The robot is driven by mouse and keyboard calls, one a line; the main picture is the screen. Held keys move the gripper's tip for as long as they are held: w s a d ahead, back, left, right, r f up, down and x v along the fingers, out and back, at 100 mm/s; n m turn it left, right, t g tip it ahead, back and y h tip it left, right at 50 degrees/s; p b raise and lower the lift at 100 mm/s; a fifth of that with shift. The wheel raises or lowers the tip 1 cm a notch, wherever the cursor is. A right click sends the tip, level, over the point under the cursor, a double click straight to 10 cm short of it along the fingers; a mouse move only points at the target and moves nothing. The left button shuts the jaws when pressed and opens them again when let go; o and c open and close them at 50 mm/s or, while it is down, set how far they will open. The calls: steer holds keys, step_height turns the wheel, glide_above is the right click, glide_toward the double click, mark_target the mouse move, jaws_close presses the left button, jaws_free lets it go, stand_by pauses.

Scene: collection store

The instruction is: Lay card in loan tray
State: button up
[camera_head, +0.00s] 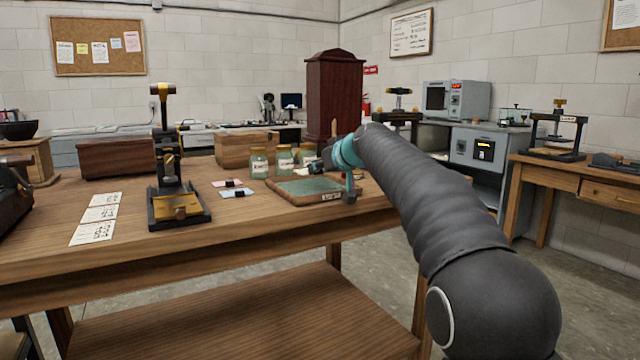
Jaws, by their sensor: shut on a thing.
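The loan tray (290,186) is a shallow wooden tray with a green lining and a small label on its front edge. It lies flat on the wooden table. My gripper (347,192) is at the tray's right end, pointing down, seen partly behind my arm's teal wrist. It is shut; what it holds, seemingly the card, is too small and hidden to make out. I cannot tell whether it touches the tray. A pink card (226,183) and a light blue card (238,193), each with a small black item on it, lie left of the tray.
Several glass jars (259,163) stand just behind the tray, with a wooden box (246,149) beyond. A black and yellow stand (178,208) is left of the cards. White sheets (96,214) lie further left. The table front is clear.

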steer(key=shift+a+f+b, duration=0.1)
steer(key=shift+f+b, duration=0.5)
steer(key=shift+f, duration=1.45)
steer(key=shift+f, duration=0.2)
steer(key=o, duration=0.8)
steer(key=shift+o, duration=0.2)
steer(key=shift+s+r, duration=0.1)
steer(key=shift+r, duration=0.2)
steer(key=b+v, duration=0.1)
steer(key=v, duration=1)
steer(key=shift+s+d+b, duration=0.25)
steer(key=shift+d+b, duration=0.05)
steer(key=shift+b, duration=0.05)
steer(key=shift+r, duration=0.1)
